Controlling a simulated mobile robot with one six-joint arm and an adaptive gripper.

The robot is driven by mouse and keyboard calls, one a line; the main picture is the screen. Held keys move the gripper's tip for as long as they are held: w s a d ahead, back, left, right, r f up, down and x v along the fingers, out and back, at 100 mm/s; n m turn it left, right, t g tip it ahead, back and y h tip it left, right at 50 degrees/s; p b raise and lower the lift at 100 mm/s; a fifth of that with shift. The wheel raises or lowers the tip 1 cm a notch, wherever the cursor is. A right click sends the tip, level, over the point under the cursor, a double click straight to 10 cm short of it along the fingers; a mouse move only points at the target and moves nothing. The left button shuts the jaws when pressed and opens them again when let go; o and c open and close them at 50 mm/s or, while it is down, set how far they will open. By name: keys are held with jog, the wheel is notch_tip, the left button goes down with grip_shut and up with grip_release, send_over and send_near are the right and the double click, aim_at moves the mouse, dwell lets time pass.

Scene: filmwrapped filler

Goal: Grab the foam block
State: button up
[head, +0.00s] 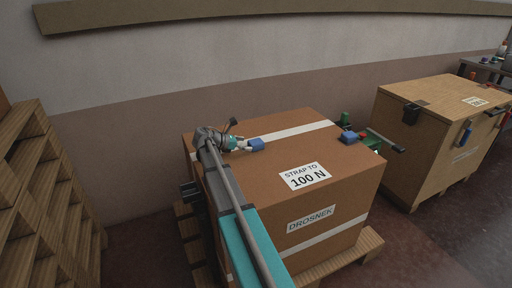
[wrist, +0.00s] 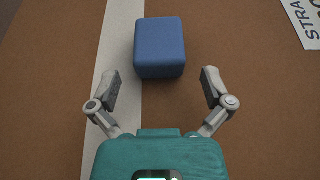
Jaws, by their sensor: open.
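A blue foam block (wrist: 160,48) rests on top of a large brown carton, just right of a white strap and partly over its edge in the wrist view. The block also shows in the head view (head: 256,145), at the fingertips of my gripper. My gripper (wrist: 162,82) is open, with one finger to the left and one to the right. The block lies just ahead of the fingertips, in line with the gap between them, and nothing is held. A second blue block-like piece (head: 347,137) sits at the carton's right edge.
The brown carton (head: 345,190) stands on a wooden pallet and carries labels. A green device (head: 369,144) is at its right edge. A wooden crate (head: 425,140) stands to the right. Stacked pallets (head: 40,180) are at the left, and a wall is behind. The carton top is mostly clear.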

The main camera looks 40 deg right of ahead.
jog(key=shift+b+x, duration=0.3)
jog(key=shift+x, duration=0.9)
jog(key=c, duration=0.9)
